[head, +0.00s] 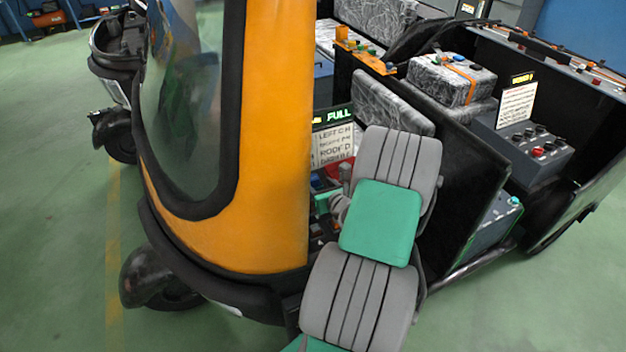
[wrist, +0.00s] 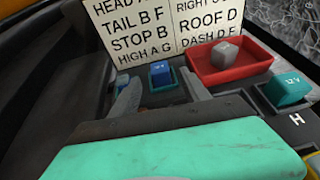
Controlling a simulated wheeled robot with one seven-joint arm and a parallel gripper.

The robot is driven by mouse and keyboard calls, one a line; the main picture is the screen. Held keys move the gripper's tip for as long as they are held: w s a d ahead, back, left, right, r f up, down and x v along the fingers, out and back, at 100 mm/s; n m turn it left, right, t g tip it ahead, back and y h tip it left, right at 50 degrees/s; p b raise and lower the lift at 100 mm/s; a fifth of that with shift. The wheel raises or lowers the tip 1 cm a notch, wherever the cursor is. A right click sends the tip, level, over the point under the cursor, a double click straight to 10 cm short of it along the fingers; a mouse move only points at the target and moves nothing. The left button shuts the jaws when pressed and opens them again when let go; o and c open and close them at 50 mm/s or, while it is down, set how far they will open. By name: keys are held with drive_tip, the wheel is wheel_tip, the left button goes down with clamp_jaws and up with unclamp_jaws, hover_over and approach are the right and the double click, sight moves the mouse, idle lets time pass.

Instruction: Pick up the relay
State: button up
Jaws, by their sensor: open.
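In the wrist view, a blue relay-like block (wrist: 160,74) sits upright in a dark socket below the label board. A grey block (wrist: 228,52) lies in a red tray (wrist: 258,66) to its right. A teal block marked 12 V (wrist: 288,90) sits in a dark socket at the far right, beside a letter H. My gripper (wrist: 160,88) is open, its two grey fingers apart. The blue block shows between and beyond the fingertips; nothing appears held. In the head view my arm hides most of this area.
A white label board (wrist: 160,38) stands close behind the sockets. In the head view, an orange pillar (head: 272,130) and windscreen rise left of my arm. A black panel (head: 450,170) stands to its right, with a grey control box (head: 530,150) beyond it.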

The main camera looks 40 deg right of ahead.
sight(315, 181)
drive_tip(key=x, duration=0.4)
drive_tip(key=shift+s, duration=0.1)
clamp_jaws()
idle(0.3)
